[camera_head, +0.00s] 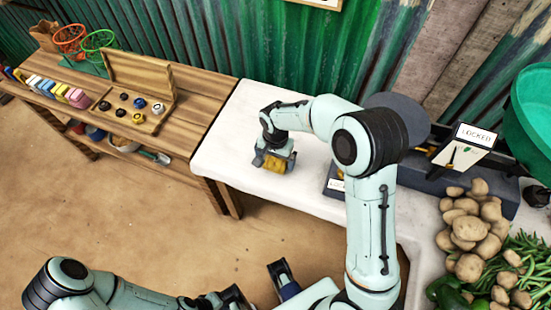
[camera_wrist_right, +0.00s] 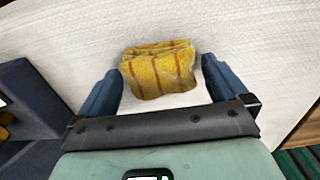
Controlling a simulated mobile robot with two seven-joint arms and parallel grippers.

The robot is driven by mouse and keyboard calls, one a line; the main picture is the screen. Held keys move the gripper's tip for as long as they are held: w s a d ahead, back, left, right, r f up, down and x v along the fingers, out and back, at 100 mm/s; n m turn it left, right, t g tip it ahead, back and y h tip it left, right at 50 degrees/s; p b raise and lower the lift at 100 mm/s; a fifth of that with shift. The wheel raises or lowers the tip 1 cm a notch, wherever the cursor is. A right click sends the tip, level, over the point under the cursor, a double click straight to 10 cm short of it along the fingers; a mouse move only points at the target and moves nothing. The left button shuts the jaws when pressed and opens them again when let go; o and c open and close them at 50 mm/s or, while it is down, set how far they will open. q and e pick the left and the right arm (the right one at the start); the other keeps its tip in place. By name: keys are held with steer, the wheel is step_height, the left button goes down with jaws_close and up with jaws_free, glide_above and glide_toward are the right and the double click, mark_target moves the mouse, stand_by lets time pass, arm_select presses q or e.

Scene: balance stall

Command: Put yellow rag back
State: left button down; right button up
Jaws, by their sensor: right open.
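The yellow rag (camera_wrist_right: 158,72), folded and striped with brown, lies on the white counter (camera_wrist_right: 50,40). In the head view the rag (camera_head: 274,164) shows just below my right gripper (camera_head: 272,158). In the right wrist view my right gripper (camera_wrist_right: 161,88) is open, with one blue finger on each side of the rag. The fingers look apart from the rag.
A grey scale marked LOCKED (camera_head: 475,136) stands right of my right arm. Potatoes (camera_head: 470,228) and green beans (camera_head: 508,258) lie at the right. A wooden bench (camera_head: 190,95) at the left holds an open weight box (camera_head: 140,92). The white counter's left part is clear.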

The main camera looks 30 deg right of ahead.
mark_target(275, 159)
step_height(275, 159, up, 12)
steer(key=p, duration=0.1)
steer(key=shift+f, duration=0.25)
stand_by(0.4)
